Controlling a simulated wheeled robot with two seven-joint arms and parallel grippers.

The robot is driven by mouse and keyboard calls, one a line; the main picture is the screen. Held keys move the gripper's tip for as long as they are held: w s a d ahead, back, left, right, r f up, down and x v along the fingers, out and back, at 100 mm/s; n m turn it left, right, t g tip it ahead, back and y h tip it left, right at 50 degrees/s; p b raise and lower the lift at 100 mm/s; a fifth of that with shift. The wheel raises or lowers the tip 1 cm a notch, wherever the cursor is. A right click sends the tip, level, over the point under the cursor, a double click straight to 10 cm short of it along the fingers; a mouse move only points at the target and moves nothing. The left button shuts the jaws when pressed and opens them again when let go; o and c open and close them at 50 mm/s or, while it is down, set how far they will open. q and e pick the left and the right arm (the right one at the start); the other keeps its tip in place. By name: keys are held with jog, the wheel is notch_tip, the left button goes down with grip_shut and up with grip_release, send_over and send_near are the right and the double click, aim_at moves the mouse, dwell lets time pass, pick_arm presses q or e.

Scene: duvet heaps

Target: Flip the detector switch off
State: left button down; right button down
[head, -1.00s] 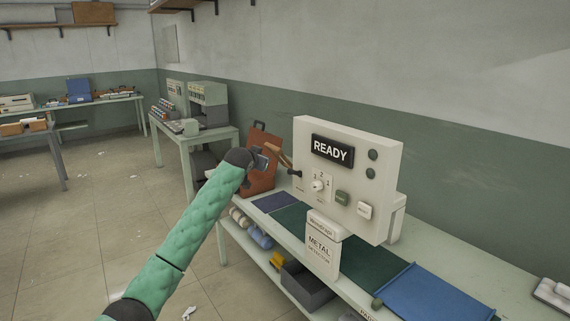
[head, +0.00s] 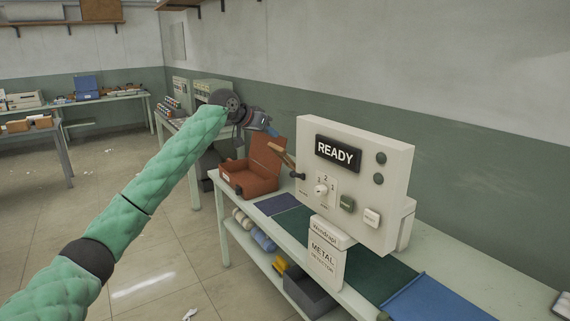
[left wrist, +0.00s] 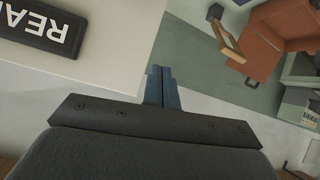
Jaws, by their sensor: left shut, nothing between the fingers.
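The metal detector (head: 395,160) is a cream box on the bench, with a black display reading READY, a numbered dial and two buttons. A lever switch with a wooden handle (head: 283,156) sticks out of its left side, tilted up and left from a dark pivot. The handle also shows in the left wrist view (left wrist: 228,42). My left gripper (head: 272,131) is shut and empty, just above the handle's upper end. In the left wrist view its blue-grey fingertips (left wrist: 160,74) are together beside the box's edge, apart from the handle. My right gripper is not in view.
An open orange-brown case (head: 250,180) stands on the bench behind the lever. A dark bin (head: 308,290) sits on the lower shelf. The air above the detector is clear.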

aim_at(297, 175)
pick_arm(q)
jog(key=s, duration=0.1)
jog(key=s+g, duration=0.1)
jog(key=f+g, duration=0.1)
jog(key=shift+s+d, duration=0.35)
jog(key=shift+s, duration=0.05)
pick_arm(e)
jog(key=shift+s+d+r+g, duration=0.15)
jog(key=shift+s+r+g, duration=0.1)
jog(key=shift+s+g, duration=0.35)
pick_arm(q)
jog(key=shift+f, duration=0.1)
jog(key=shift+d, duration=0.1)
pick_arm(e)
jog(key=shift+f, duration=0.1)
